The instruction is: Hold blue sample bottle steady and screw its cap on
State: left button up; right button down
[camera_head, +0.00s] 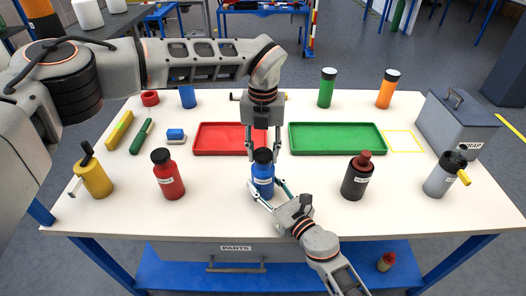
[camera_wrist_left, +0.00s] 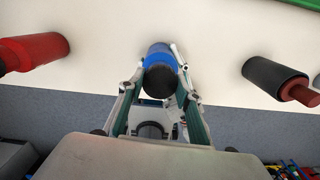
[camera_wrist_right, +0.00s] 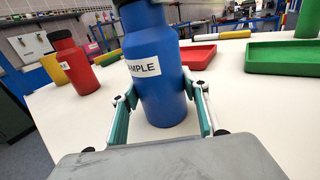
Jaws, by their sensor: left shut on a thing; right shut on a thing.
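The blue sample bottle (camera_head: 263,180) stands upright near the front middle of the table, its label facing my right wrist camera (camera_wrist_right: 155,75). A black cap (camera_head: 263,156) sits at its top; whether it is fully seated I cannot tell. My left gripper (camera_head: 263,152) reaches down from above and is shut on the cap, which also shows in the left wrist view (camera_wrist_left: 163,80). My right gripper (camera_head: 268,190) comes in low from the front and is shut around the bottle's body, a finger on each side.
A red bottle (camera_head: 168,175) and yellow bottle (camera_head: 94,176) stand left; a black bottle (camera_head: 356,177) and grey bottle (camera_head: 443,176) stand right. Behind lie a red tray (camera_head: 200,150) and green tray (camera_head: 337,152). A grey scrap bin (camera_head: 450,130) stands at the right edge.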

pick_arm(q)
jog(key=m, duration=0.5)
jog(key=shift+m, duration=0.4)
jog(key=m, duration=1.7)
jog(key=shift+m, duration=0.4)
jog(key=o, duration=1.2)
jog(key=shift+r, duration=2.2)
